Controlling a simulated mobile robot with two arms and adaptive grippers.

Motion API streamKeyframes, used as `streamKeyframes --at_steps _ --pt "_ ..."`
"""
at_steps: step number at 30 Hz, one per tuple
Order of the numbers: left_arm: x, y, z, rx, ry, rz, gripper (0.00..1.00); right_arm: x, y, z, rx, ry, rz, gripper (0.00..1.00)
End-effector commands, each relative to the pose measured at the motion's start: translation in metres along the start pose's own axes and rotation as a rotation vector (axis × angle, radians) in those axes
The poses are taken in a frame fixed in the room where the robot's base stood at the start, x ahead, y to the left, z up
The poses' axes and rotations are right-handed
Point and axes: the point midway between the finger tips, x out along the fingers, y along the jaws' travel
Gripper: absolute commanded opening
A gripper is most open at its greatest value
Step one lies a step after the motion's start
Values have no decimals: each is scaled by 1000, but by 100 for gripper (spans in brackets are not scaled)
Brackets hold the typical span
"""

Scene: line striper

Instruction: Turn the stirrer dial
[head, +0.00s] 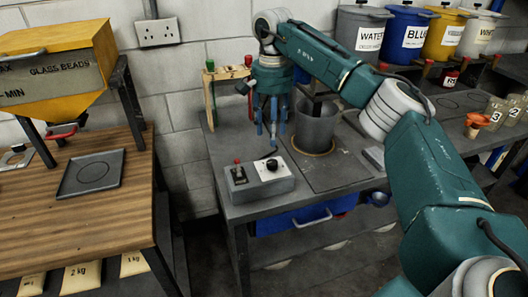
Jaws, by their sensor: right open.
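The stirrer dial (271,165) is a black knob on a white plate, on the right part of a grey control box (258,185). The box stands at the front left of the grey bench (330,187). A switch with a red top (238,169) sits on the box's left part. My right gripper (271,132) has blue fingers that point down, above and slightly behind the dial. It is open, empty and apart from the dial. A grey pot (317,128) stands right of the gripper, with a stirrer shaft partly hidden by my arm. My left gripper is not in view.
A wooden rack with red- and green-handled tools (226,82) stands behind the gripper. Labelled buckets (406,32) line the back shelf. A wooden table (110,205) with a yellow glass-bead hopper (60,65) is at left, with a gap between table and bench.

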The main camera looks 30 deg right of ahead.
Motion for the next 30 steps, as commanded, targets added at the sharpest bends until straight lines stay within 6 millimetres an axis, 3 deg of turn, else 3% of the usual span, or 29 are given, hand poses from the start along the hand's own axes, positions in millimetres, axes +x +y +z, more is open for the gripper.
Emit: streamKeyframes --at_steps 6,10,14,21,29,30 --pt "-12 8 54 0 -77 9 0 36 0 1 -2 -3 3 45" --pt "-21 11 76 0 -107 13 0 61 0 2 -1 -3 2 45" --pt "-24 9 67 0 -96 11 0 82 0 2 -2 -4 0 45" --pt "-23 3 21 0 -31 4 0 101 -1 2 -1 -3 -3 45" --pt "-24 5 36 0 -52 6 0 103 -2 2 -1 -2 -4 45" --pt "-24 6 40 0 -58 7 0 103 -2 2 -1 -2 -4 39"
